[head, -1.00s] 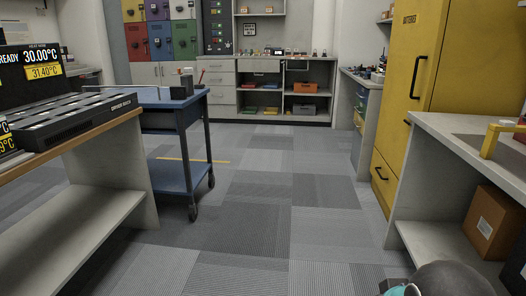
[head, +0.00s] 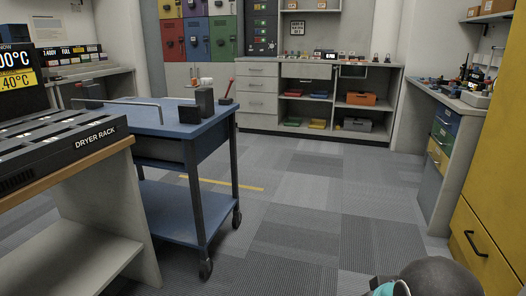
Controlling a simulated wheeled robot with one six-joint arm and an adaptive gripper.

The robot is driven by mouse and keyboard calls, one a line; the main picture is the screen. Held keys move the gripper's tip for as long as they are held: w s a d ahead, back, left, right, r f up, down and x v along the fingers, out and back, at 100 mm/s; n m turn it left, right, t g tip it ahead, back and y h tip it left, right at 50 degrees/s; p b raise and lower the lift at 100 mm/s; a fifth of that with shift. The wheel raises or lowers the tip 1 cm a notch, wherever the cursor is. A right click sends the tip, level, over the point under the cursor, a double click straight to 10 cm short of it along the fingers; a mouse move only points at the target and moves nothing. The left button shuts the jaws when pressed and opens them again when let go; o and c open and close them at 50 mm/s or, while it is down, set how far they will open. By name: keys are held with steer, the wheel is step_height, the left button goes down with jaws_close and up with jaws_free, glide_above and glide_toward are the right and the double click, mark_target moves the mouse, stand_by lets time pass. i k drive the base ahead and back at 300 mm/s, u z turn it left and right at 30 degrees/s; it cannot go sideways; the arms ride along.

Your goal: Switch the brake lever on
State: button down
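A blue wheeled cart (head: 150,118) stands left of centre. A thin red lever (head: 230,87) sticks up from a dark base at the cart top's far right corner, leaning slightly right. It looks like the brake lever, but no label on it can be read. A dark block (head: 205,103) stands in front of it on the cart top. Only a rounded dark part of my arm with a teal ring shows at the bottom right; my gripper is out of view.
A dryer rack (head: 60,150) sits on the wood-edged bench at the left. A thin grey bar (head: 115,101) runs above the cart top. The yellow cabinet (head: 495,190) stands at the right. Carpet (head: 310,215) is clear between cart and cabinet. Shelves (head: 315,95) line the back.

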mark_target(231, 80)
steer(key=u, duration=0.1)
steer(key=i, duration=1.9)
steer(key=u, duration=0.1)
